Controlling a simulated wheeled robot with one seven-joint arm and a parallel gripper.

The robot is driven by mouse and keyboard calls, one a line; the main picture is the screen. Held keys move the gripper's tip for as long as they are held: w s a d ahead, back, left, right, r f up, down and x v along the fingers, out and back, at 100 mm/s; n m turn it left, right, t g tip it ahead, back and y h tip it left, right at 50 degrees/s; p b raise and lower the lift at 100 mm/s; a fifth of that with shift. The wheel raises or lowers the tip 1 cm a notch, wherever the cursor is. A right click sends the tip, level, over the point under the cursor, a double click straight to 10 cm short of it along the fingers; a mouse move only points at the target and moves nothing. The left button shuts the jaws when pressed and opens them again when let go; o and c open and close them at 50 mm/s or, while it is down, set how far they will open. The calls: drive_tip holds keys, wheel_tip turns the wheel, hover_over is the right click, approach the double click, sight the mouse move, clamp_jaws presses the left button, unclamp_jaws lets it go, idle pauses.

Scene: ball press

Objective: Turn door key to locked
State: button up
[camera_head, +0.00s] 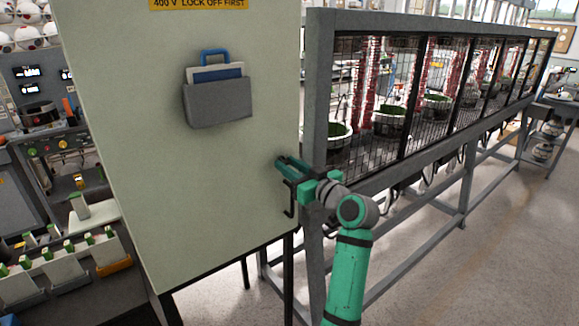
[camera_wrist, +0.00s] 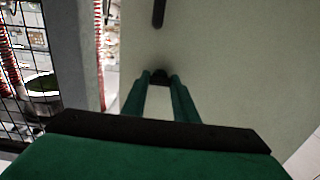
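The pale cabinet door (camera_head: 170,200) carries a yellow "400 V LOCK OFF FIRST" label (camera_head: 198,3). My green gripper (camera_head: 280,164) is at the door's right edge, fingers towards the door face. In the wrist view my two fingertips (camera_wrist: 160,75) sit on either side of a small dark piece (camera_wrist: 160,76) on the door, probably the key or its lock. A pale gap shows between the fingers; whether they press on the piece cannot be told. The key's turn angle is hidden. A black bar handle (camera_head: 289,198) is just below my gripper; it also shows in the wrist view (camera_wrist: 158,12).
A grey-framed mesh cage (camera_head: 385,100) with green bowls stands right of the door, close to my arm. A grey pocket (camera_head: 218,102) with a blue-handled item hangs on the door. A bench (camera_head: 60,265) is at the left. The floor at right is clear.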

drive_tip(key=shift+c, duration=0.7)
drive_tip(key=shift+m, duration=0.3)
drive_tip(key=m, duration=0.3)
drive_tip(key=shift+m, duration=0.3)
drive_tip(key=m, duration=0.4)
drive_tip(key=shift+m, duration=0.3)
drive_tip(key=m, duration=0.9)
